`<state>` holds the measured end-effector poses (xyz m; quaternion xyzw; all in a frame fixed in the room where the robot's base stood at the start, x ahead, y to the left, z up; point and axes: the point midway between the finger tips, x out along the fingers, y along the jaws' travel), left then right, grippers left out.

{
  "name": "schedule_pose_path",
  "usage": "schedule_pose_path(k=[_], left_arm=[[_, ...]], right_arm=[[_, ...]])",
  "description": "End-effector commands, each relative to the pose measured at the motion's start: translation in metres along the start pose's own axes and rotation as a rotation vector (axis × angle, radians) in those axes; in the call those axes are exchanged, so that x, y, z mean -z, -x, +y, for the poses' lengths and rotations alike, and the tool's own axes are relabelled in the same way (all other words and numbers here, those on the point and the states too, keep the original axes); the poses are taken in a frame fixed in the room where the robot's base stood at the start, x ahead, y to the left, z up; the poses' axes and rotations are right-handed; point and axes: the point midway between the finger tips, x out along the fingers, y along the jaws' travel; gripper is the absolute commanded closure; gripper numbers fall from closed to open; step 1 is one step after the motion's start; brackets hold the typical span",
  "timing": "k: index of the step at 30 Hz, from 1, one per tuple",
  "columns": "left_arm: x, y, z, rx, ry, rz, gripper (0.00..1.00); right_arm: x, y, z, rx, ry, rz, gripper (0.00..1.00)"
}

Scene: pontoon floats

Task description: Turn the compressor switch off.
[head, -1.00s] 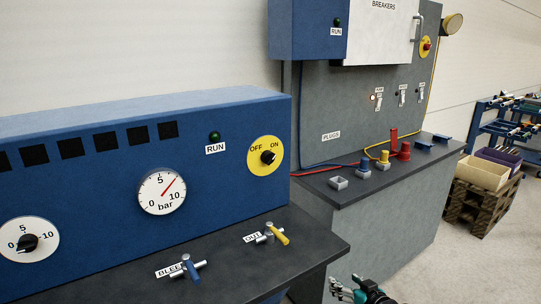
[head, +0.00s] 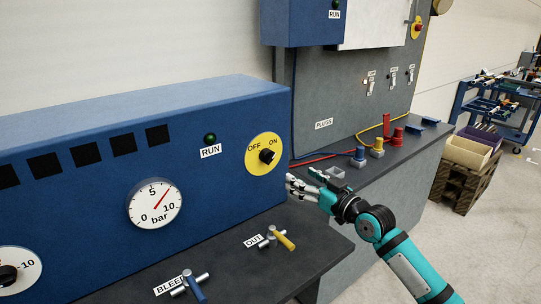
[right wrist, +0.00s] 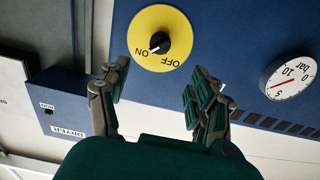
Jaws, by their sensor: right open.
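The compressor switch (head: 267,156) is a black knob on a yellow disc marked OFF and ON, on the blue panel. In the right wrist view the switch (right wrist: 160,43) appears upside down, its white mark pointing towards ON. My right gripper (head: 291,187) is open and empty, to the right of and a little below the disc in the head view, apart from the knob. In the right wrist view its two fingers (right wrist: 157,82) are spread below the disc. My left gripper is not in view.
A green RUN lamp (head: 210,138) and a pressure gauge (head: 155,203) are on the blue panel (head: 100,190). A yellow-handled OUT valve (head: 284,240) and a blue-handled BLEED valve (head: 190,284) stand on the dark ledge below. Coloured plugs (head: 377,147) stand on the counter behind my right arm.

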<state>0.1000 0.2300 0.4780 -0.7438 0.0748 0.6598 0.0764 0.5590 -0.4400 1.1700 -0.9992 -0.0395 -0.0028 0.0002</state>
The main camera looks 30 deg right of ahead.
Motion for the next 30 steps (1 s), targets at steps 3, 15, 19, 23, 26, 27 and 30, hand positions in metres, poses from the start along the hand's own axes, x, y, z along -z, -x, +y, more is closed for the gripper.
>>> schedule_pose_path(k=[3,15,19,23,26,27,30], left_arm=[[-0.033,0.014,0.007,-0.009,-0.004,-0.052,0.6],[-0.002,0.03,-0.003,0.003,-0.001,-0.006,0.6],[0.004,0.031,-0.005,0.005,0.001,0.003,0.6],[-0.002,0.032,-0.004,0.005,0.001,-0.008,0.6],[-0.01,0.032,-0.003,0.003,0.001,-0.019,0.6],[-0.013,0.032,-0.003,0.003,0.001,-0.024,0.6],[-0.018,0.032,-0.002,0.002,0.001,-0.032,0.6]], right_arm=[[0.006,-0.029,0.001,-0.001,-0.003,0.003,0.37],[0.003,-0.11,0.0,-0.001,-0.001,0.0,0.37],[0.001,-0.126,0.001,-0.001,-0.001,0.0,0.37],[-0.001,-0.134,0.0,0.0,0.0,-0.002,0.37],[-0.001,-0.136,0.0,0.0,0.001,-0.001,0.37],[-0.001,-0.136,0.0,0.0,0.001,-0.001,0.37],[-0.001,-0.136,0.0,0.0,0.001,-0.001,0.37]])
